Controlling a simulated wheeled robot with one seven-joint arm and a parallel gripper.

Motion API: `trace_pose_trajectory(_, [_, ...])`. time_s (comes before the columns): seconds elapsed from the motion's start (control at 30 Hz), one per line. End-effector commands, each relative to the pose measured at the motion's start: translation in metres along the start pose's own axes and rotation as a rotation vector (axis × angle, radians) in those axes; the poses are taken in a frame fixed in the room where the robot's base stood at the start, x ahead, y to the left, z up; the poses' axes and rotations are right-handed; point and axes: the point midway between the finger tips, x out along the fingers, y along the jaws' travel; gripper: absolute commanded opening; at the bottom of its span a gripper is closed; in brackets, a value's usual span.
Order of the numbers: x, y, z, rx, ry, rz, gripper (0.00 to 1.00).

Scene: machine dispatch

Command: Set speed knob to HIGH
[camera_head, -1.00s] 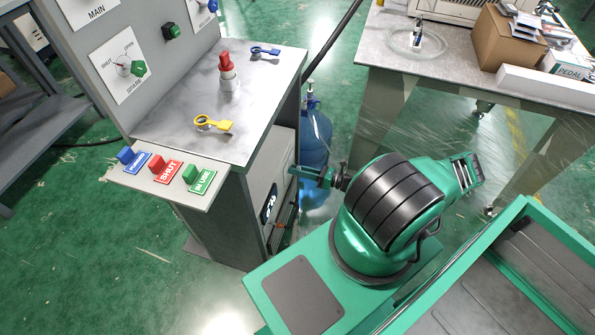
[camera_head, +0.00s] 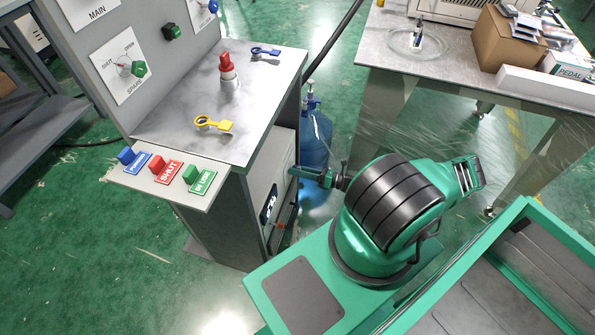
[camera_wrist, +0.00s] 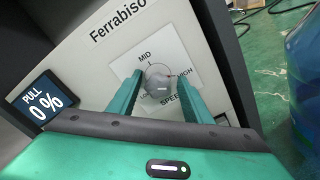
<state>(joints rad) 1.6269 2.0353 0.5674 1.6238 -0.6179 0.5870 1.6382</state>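The round grey speed knob (camera_wrist: 158,77) sits on a white dial plate (camera_wrist: 178,45) marked LOW, MID and HIGH, with SPEED below. A small pale mark shows low on the knob; I cannot tell which setting it points to. My gripper (camera_wrist: 159,73) has its two green fingers on either side of the knob in the wrist view. Narrow gaps show between the fingers and the knob, so it looks open around it. In the head view my gripper (camera_head: 312,174) is at the right side of the grey machine, and the knob is hidden there.
A dark display (camera_wrist: 46,102) reading PULL 0% is left of the dial. A blue bottle (camera_head: 316,145) stands close behind my gripper. The bench top (camera_head: 185,140) above holds a red knob (camera_head: 227,65) and a yellow key-like tag (camera_head: 213,124). A table (camera_head: 470,65) stands right.

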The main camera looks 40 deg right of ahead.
Motion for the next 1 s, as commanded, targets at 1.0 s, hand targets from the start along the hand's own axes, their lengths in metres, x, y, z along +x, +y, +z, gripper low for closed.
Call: trace_pose_trajectory(1.0, [-0.103,-0.001,0.000,0.001,0.001,0.001,0.45])
